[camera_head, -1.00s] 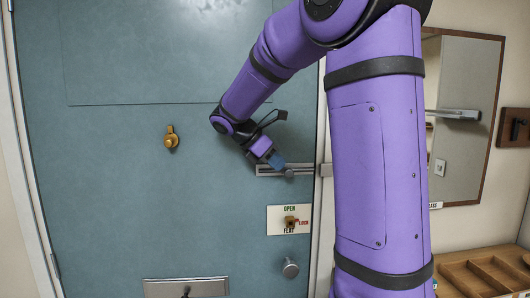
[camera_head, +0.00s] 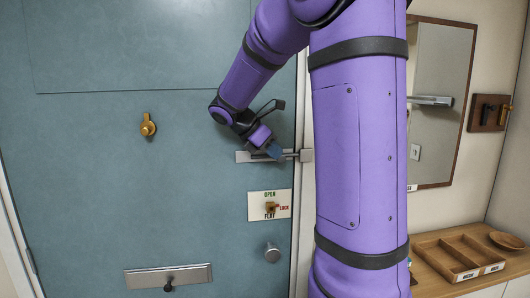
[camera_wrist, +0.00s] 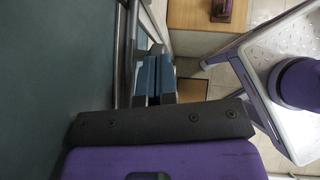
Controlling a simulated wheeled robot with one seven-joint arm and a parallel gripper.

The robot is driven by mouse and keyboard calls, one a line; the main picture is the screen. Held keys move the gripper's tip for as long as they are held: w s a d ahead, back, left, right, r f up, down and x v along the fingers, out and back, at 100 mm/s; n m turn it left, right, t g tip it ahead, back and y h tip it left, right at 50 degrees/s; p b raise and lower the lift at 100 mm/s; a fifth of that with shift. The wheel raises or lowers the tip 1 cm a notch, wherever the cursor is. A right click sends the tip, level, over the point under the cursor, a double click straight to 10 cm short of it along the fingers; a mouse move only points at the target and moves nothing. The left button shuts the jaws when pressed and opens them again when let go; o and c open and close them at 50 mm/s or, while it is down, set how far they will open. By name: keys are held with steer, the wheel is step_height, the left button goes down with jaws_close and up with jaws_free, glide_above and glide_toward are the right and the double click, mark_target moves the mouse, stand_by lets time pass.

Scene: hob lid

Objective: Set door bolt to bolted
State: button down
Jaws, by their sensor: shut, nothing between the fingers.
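The door bolt (camera_head: 245,157) is a grey metal slide bolt on the blue-green door, near its right edge. Its bar runs right toward the keep (camera_head: 306,155) on the frame; the bar's end appears to reach the keep, but how far it enters is too small to tell. My gripper (camera_head: 274,152) is shut and empty at the right part of the bolt, beside its bar. Its blue fingers hide part of the bolt, and touch cannot be made out. In the wrist view, the closed blue fingers (camera_wrist: 153,78) lie alongside the metal bolt bar.
Below the bolt are a brass turn latch (camera_head: 270,208) on a labelled plate and a round knob (camera_head: 272,252). A brass fitting (camera_head: 148,126) and a letter plate (camera_head: 168,276) are left. A mirror (camera_head: 440,105) and wooden tray (camera_head: 462,262) stand right.

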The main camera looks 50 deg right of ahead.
steer(key=shift+d, duration=0.1)
steer(key=v, duration=1.4)
stand_by(0.4)
steer(key=s+a+f+m+t+y, duration=0.4)
steer(key=s+a+f+m, duration=0.1)
steer(key=s+a, duration=0.4)
steer(key=s+a+f+m+t+y, duration=0.4)
steer(key=s+a+f+m+t, duration=0.1)
steer(key=s+a+m, duration=0.3)
steer(key=s+a+f, duration=0.1)
steer(key=s, duration=0.1)
steer(key=shift+s+a+f, duration=0.15)
steer(key=shift+s+a, duration=0.05)
steer(key=shift+s, duration=0.2)
